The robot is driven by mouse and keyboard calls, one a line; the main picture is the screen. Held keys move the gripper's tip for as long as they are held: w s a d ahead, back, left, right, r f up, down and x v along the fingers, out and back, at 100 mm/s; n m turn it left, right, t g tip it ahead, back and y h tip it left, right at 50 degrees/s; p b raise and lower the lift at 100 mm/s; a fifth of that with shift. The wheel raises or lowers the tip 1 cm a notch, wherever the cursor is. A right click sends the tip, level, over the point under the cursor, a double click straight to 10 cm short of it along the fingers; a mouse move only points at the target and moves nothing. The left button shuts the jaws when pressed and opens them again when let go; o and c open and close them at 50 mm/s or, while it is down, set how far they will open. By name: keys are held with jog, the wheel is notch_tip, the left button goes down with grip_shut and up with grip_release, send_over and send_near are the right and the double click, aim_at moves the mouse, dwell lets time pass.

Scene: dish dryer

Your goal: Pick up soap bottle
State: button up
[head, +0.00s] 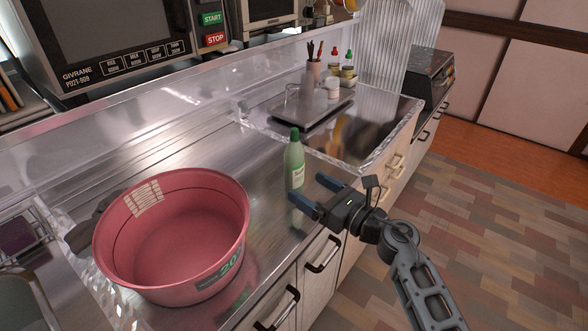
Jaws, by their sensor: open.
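The soap bottle (294,167) is pale green with a dark green cap and a light label. It stands upright on the steel counter, right of the pink basin. Its lower part is partly hidden behind a finger of my gripper. My gripper (308,193) is open, with its two dark blue fingertips pointing left toward the bottle. The far fingertip shows just right of the bottle and the near one overlaps its lower part. I cannot tell whether either finger touches it.
A pink basin (118,252) fills the counter to the left. A tray (285,124) with small bottles and a utensil cup stands behind on the raised counter. A microwave (130,45) is at the back left. Cabinet doors with handles lie below the counter edge; open floor is right.

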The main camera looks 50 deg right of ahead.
aim_at(289, 171)
jog(key=shift+w+d+n, duration=0.35)
jog(key=shift+d+n, duration=0.05)
jog(key=shift+d, duration=0.3)
jog(key=shift+w+d, duration=0.2)
jog(key=shift+w, duration=0.1)
jog(key=shift+w+a+f+p, duration=0.1)
jog(key=shift+w+p, duration=0.15)
jog(key=shift+w, duration=1.55)
jog(key=shift+w+f+p, duration=0.1)
jog(key=shift+w+p, duration=0.15)
jog(key=shift+w, duration=1.55)
jog(key=shift+c, duration=0.2)
jog(key=shift+r, duration=0.1)
jog(key=c, duration=1.2)
jog(key=shift+r, duration=0.1)
